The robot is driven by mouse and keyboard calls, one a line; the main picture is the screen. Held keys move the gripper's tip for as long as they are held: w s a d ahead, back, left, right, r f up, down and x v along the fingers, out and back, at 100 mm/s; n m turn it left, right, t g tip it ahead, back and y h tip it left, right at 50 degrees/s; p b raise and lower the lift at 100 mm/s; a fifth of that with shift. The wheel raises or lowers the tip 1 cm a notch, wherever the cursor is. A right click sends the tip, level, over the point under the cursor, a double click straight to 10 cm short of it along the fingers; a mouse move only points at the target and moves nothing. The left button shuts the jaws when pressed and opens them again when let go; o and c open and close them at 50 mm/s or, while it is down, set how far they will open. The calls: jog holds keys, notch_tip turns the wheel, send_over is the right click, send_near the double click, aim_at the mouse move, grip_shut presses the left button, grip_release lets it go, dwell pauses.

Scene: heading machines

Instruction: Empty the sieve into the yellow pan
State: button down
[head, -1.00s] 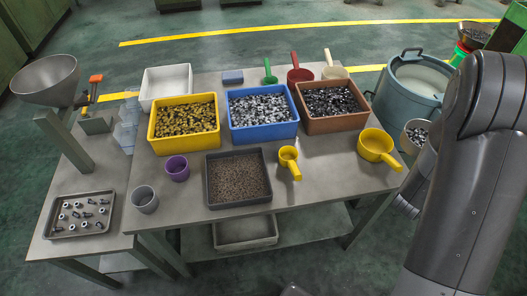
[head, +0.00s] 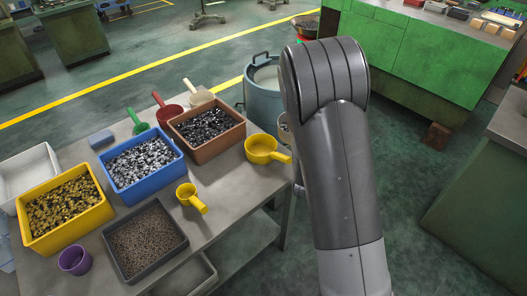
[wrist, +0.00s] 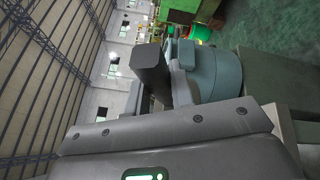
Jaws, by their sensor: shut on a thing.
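The yellow pan (head: 262,151) sits at the right corner of the table in the head view, its handle pointing right. My gripper (wrist: 160,72) shows in the wrist view as a dark finger above the grey wrist housing. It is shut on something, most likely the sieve. The sieve and its contents cannot be made out clearly now. In the head view my arm hides the gripper and nearly all of what it holds, to the right of the pan.
A small yellow scoop (head: 190,197) lies near the pan. Brown (head: 208,144), blue (head: 146,179) and yellow (head: 66,229) bins and a dark tray (head: 148,269) of brown grains fill the table (head: 225,192). A teal drum (head: 262,103) stands behind the pan. Open floor lies right of my arm.

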jog(key=shift+a, duration=0.1)
jog(key=shift+m+g+h, duration=0.4)
jog(key=shift+m+h, duration=0.3)
jog(key=shift+h, duration=0.2)
jog(key=a, duration=0.2)
jog(key=w+a+r, duration=0.1)
jog(key=a, duration=0.1)
jog(key=w+a+r, duration=0.1)
jog(key=shift+w+a, duration=0.1)
jog(key=shift+a, duration=0.3)
jog(key=s+a+f+m+g+h, duration=0.1)
jog(key=s+a+m+g+h, duration=0.15)
jog(key=a, duration=0.75)
jog(key=s+a+f+m+g+h, duration=0.1)
jog(key=s+a+m+g+h, duration=0.2)
jog(key=a, duration=0.6)
jog(key=d+f+m+g+y, duration=0.3)
jog(key=d+m+g+y, duration=0.1)
jog(key=y, duration=0.9)
jog(key=shift+w+d+g, duration=0.45)
jog(key=shift+d+g, duration=0.3)
jog(key=shift+d, duration=0.65)
jog(key=shift+f+y, duration=0.1)
jog(key=shift+y, duration=0.15)
